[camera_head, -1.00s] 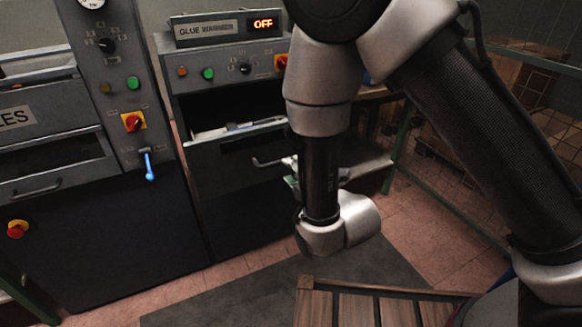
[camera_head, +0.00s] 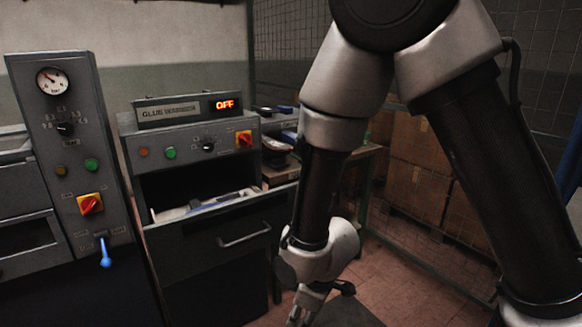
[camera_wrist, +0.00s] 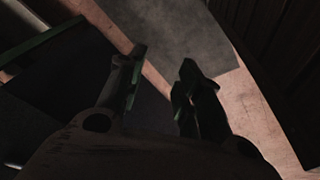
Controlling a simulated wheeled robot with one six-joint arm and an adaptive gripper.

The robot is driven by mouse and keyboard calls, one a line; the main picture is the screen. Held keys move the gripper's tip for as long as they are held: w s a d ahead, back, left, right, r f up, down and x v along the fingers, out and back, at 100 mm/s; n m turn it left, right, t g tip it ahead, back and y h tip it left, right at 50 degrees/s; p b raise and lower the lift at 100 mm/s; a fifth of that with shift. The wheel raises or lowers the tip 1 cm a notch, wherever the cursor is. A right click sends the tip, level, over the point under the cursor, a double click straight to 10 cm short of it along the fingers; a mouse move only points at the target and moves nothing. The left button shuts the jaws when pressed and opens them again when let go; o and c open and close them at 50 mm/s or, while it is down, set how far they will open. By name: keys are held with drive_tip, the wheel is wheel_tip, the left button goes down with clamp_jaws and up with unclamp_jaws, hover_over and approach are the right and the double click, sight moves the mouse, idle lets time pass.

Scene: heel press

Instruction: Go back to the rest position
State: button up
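My arm hangs at the right of the head view, with my gripper (camera_head: 303,311) at the lower middle, pointing down, in front of the glue warmer (camera_head: 205,143). In the wrist view my gripper (camera_wrist: 163,66) has its two fingers apart, with only floor and dark surfaces between them. Nothing is held. The glue warmer's display (camera_head: 224,104) reads OFF. Its drawer (camera_head: 230,238) is pulled out, with light-coloured things inside that I cannot make out well. My gripper is right of and below the drawer handle and looks apart from it.
A grey machine panel (camera_head: 72,150) with a gauge, a red-yellow switch and a blue lever (camera_head: 104,252) stands at the left. A table (camera_head: 367,151), stacked boxes (camera_head: 416,165) and a mesh fence (camera_head: 293,45) are behind my arm.

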drive_tip(key=s+d+r+m+t, duration=0.1)
drive_tip(key=d+r+m, duration=0.3)
drive_tip(key=d+r, duration=0.6)
drive_tip(key=s+d+r+m+h, duration=0.1)
drive_tip(key=s+d+r+m, duration=0.2)
drive_tip(key=d+r, duration=0.8)
drive_tip(key=s+d+r+m+t+h, duration=0.1)
drive_tip(key=s+d+r+m, duration=0.1)
drive_tip(key=d+r+m, duration=0.5)
drive_tip(key=d+r, duration=0.3)
drive_tip(key=d, duration=0.2)
drive_tip(key=shift+s+d+r+t, duration=0.15)
drive_tip(key=shift+s+d+t, duration=0.15)
drive_tip(key=shift+d, duration=0.1)
